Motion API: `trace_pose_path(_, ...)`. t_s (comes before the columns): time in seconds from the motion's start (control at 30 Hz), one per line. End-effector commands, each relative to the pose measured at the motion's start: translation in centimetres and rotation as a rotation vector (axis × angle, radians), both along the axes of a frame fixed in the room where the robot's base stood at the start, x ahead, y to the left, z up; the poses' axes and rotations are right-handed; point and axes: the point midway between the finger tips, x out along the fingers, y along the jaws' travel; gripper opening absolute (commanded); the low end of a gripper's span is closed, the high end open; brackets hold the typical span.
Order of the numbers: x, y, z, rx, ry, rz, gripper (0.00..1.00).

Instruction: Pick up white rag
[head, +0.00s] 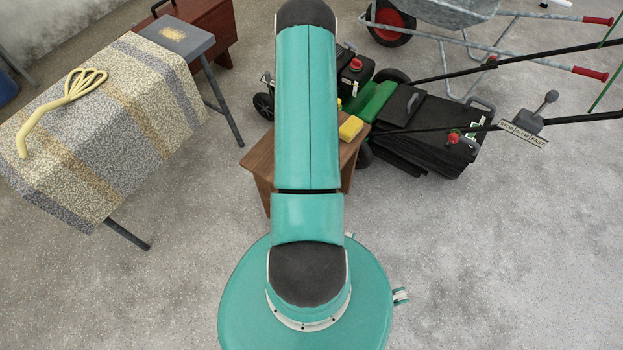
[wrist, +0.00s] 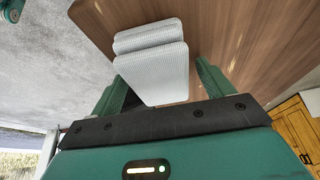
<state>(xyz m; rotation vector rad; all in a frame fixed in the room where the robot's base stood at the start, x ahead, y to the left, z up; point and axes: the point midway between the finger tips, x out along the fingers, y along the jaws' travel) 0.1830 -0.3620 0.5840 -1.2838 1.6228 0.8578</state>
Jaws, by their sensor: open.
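The white rag (wrist: 152,68) is folded in layers and lies on a brown wooden tabletop (wrist: 240,30) in the wrist view. My gripper (wrist: 161,80) is open, with one green finger on each side of the rag's near part. I cannot tell whether the fingers touch it. In the head view the rag is not visible; my arm covers most of the small wooden table (head: 258,162) and hides the gripper.
A yellow sponge (head: 350,128) sits at the table's right edge. A green and black lawn mower (head: 425,130) stands close behind on the right. Concrete floor in front is clear.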

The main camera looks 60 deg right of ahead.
Motion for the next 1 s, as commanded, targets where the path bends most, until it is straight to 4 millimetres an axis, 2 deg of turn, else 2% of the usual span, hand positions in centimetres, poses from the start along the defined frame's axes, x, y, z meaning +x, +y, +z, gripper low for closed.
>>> trace_pose_path(0.23,0.0,0.0,-0.3,0.0,0.0,0.001,0.8)
trace_pose_path(0.4,0.0,0.0,-0.3,0.0,0.0,0.0,0.47)
trace_pose_path(0.5,0.0,0.0,-0.3,0.0,0.0,0.0,0.32)
trace_pose_path(0.87,0.0,0.0,-0.1,0.0,-0.001,-0.002,0.32)
trace_pose_path(1.0,0.1,-0.1,0.7,-0.002,0.0,0.001,0.32)
